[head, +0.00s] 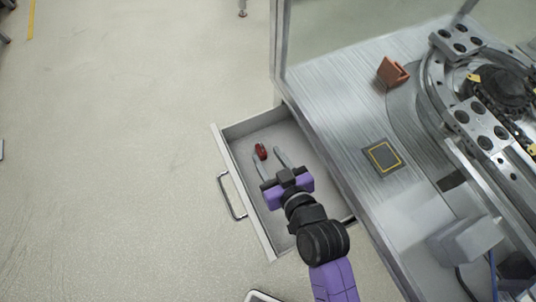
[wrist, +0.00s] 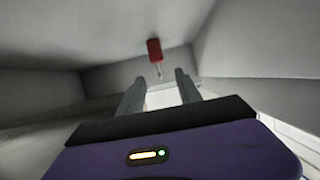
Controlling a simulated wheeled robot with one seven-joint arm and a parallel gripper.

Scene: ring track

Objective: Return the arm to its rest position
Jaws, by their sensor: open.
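My gripper (head: 269,160) is over the open drawer (head: 228,152), with its two fingers spread apart and nothing between them. My arm reaches in from the bottom of the head view. A small red object (head: 261,151) lies in the drawer just beyond the fingertips. In the wrist view the red object (wrist: 154,50) shows ahead of the open fingers (wrist: 160,88), with a thin, pale shaft pointing toward them. It looks apart from the fingers. The drawer walls surround the view from the wrist.
The drawer's handle (head: 230,197) sticks out to the left. The metal worktop (head: 335,88) is at right, bearing an orange-brown bracket (head: 392,71), a yellow-outlined square pad (head: 383,156) and a ring track (head: 436,78) with carriages. An upright post (head: 279,40) stands at its corner. The floor at left is clear.

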